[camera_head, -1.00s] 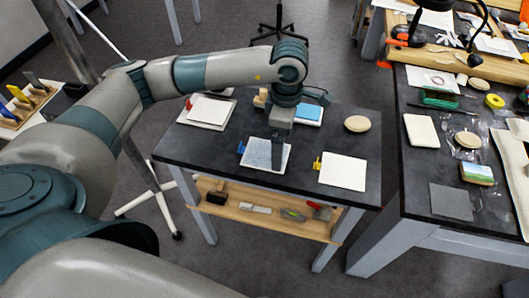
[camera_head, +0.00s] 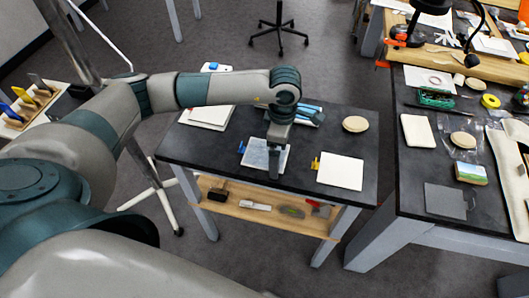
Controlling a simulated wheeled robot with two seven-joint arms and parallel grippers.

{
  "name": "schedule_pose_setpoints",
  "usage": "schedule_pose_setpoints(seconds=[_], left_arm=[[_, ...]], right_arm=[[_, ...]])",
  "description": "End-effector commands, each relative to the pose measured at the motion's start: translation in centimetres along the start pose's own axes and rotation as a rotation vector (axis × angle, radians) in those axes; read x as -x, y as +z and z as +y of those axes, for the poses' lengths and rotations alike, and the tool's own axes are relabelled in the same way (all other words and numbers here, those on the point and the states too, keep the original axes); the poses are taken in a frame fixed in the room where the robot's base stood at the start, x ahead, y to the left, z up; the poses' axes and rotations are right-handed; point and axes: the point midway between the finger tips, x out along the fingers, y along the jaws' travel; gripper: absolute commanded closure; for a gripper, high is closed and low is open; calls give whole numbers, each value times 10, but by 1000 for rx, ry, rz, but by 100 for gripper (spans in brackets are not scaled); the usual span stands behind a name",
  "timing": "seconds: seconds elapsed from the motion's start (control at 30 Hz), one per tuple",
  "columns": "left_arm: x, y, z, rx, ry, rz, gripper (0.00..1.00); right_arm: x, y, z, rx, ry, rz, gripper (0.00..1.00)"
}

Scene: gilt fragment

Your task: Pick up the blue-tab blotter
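The blue-tab blotter (camera_head: 256,158) is a pale square pad lying on the dark table, with a small blue tab (camera_head: 241,147) at its left edge. My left gripper (camera_head: 274,171) points down over the right part of this pad. Its fingers are seen edge-on and cover part of the pad. I cannot tell whether they are open or shut, or whether they touch the pad. The pad looks flat on the table. My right gripper is not in view.
A white pad with a yellow tab (camera_head: 341,172) lies just right, and a round tan disc (camera_head: 355,124) behind it. A blue-topped item (camera_head: 311,114) is behind the gripper. A cluttered bench (camera_head: 420,200) stands at right.

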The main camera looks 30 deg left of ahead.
Motion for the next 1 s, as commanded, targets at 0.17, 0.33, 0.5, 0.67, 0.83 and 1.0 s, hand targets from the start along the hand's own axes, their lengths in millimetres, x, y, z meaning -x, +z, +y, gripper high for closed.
schedule_pose_setpoints(seconds=[0.17, 0.33, 0.5, 0.67, 0.83, 1.0], left_arm=[[0, 0, 0, 0, 0, 0, 0], [0, 0, 0, 0, 0, 0, 0], [0, 0, 0, 0, 0, -1, 0], [-1, 0, 0, 0, 0, -1, 0], [-2, 0, 0, 0, 0, -1, 0], [-2, 0, 0, 0, 0, -1, 7]], right_arm=[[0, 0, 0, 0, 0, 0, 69], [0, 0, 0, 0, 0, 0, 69], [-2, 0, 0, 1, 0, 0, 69], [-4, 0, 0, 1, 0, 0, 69], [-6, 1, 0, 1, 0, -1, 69], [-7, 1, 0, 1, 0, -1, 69]])
